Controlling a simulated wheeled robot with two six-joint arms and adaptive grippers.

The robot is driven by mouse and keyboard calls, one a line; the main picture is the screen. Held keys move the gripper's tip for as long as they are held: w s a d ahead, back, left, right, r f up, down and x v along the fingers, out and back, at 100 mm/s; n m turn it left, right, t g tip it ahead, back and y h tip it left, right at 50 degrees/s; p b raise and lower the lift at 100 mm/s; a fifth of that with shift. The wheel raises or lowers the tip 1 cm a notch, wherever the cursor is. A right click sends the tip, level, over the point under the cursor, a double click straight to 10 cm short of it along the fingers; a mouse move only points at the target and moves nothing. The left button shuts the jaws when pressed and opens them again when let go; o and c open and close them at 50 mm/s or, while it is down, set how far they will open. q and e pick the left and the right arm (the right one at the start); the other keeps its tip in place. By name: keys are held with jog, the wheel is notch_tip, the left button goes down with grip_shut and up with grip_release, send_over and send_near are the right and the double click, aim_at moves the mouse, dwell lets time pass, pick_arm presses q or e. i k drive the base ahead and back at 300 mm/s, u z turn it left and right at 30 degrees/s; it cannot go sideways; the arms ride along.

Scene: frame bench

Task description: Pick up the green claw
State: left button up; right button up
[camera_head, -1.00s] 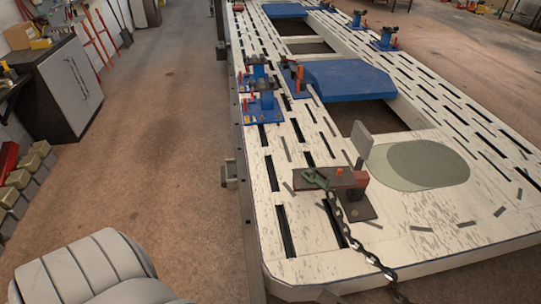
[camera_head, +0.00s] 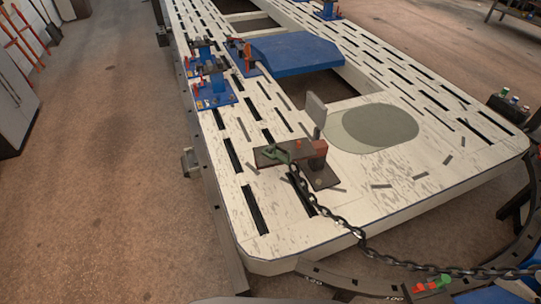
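Neither of my grippers is in view.
The white slotted bench (camera_head: 200,30) fills the middle, with blue clamps (camera_head: 213,92) on its left side and a blue ramp (camera_head: 295,62) behind. The curved rail (camera_head: 350,280) with number marks passes below its front edge. Open floor (camera_head: 90,210) lies to the left.

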aim_at(278, 148)
jog(key=k, duration=1.65)
jog(key=u, duration=1)
jog(key=i, duration=4.8)
jog(key=z, duration=4)
